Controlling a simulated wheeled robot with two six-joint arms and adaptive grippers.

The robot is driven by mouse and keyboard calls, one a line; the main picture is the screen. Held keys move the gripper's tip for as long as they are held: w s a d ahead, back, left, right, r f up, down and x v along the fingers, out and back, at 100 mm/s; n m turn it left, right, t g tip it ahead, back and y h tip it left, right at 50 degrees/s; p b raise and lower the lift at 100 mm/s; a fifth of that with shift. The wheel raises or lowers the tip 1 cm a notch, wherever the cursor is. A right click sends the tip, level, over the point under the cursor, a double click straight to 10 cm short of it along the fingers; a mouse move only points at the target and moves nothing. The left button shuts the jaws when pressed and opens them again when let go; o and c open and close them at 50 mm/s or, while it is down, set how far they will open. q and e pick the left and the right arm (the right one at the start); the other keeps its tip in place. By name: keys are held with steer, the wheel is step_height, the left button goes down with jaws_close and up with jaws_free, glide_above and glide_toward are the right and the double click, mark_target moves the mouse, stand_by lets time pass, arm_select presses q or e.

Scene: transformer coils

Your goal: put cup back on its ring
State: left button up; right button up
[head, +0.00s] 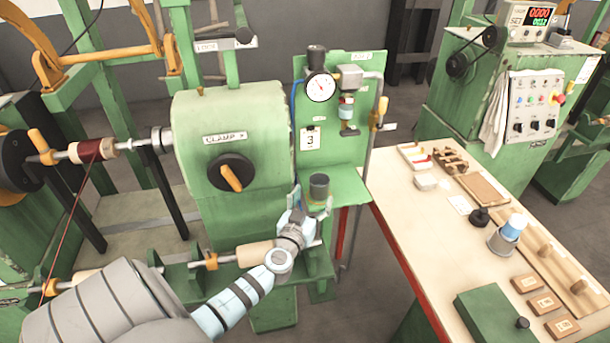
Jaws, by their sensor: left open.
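A dark grey cup-like cylinder (319,185) stands upright at the small green shelf (350,192) below the gauge panel. Its lower part looks yellow-green and is partly hidden by my left gripper (311,207). The left gripper is open, with its fingers close to the lower part of the cylinder; I cannot tell whether they touch it. A grey fitting (350,77) with a clear, bluish part below it is mounted on the panel above the shelf. I cannot clearly make out a ring. My right gripper is not in view.
A round gauge (320,87) and a grey pipe (374,130) flank the fitting. A green clamp machine (230,135) stands left of the panel. The workbench (420,235) at right holds a blue-topped cup (507,235), wooden blocks and a green box (492,318). Its near-left area is clear.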

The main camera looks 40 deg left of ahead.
arm_select(q)
steer(key=b+v, duration=0.1)
steer(key=v, duration=0.6)
steer(key=shift+s, duration=0.1)
